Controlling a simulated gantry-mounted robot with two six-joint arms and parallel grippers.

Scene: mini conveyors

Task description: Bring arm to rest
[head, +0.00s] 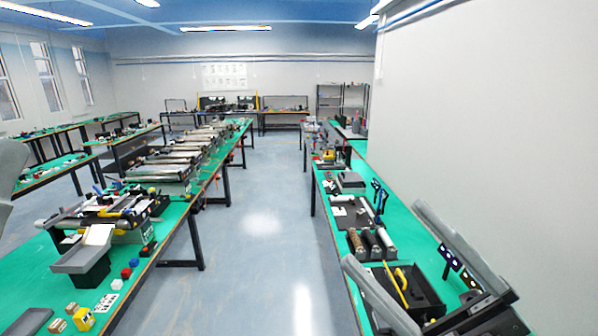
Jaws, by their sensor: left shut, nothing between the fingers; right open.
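My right gripper (381,234) is at the lower right. Its two long grey fingers are spread wide apart, with nothing seen between them, and it shows in front of the right-hand green bench (334,222). I cannot tell its height above the bench. My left gripper (10,180) shows only as grey parts at the left edge, beside the left-hand benches. It is shut and no object shows in it; the rest of it and its arm are cut off by the frame.
On the right bench are a black tray (420,290) and rollers. The blue-grey aisle floor (262,250) is clear. A white wall (490,120) borders the right.

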